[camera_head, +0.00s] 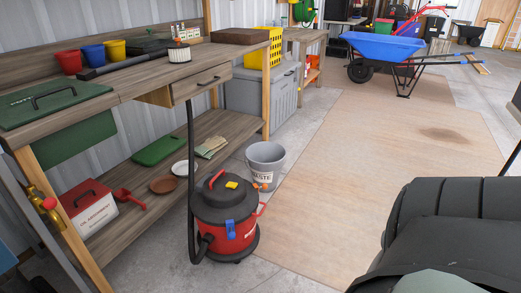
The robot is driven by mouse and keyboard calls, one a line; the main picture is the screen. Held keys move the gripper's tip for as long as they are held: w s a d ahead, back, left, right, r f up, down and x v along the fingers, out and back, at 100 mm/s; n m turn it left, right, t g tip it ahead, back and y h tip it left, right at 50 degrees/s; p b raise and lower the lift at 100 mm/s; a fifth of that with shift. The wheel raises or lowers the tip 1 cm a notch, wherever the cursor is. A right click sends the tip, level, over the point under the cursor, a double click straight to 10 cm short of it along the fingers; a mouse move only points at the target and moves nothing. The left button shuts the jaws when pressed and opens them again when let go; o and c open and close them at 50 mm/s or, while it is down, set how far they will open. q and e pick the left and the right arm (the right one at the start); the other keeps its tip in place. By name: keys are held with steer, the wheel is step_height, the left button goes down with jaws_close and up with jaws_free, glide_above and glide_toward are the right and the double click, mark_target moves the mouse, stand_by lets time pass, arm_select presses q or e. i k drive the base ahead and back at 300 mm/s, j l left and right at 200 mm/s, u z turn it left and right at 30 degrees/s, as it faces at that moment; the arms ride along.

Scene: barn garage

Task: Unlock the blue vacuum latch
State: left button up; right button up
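A red vacuum (238,237) with a black lid (209,196) stands upright on the concrete floor in front of the workbench. The blue vacuum latch (230,229) sits on the front of its body, just below the lid rim. Whether the latch is locked is too small to tell. A yellow piece (231,185) is on the lid. A black hose (191,160) runs from the vacuum up to the bench top. Neither of my grippers is in view.
The wooden workbench (140,76) stands left and behind, its drawer (201,82) slightly out. A grey waste bucket (265,160) stands close behind the vacuum. A large dark ribbed object (455,225) fills the lower right. The tan mat (370,140) is mostly clear.

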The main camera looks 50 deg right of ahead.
mark_target(231, 236)
steer(key=z, duration=1.25)
steer(key=i+l, duration=0.1)
steer(key=i, duration=0.6)
steer(key=i+l+u, duration=0.05)
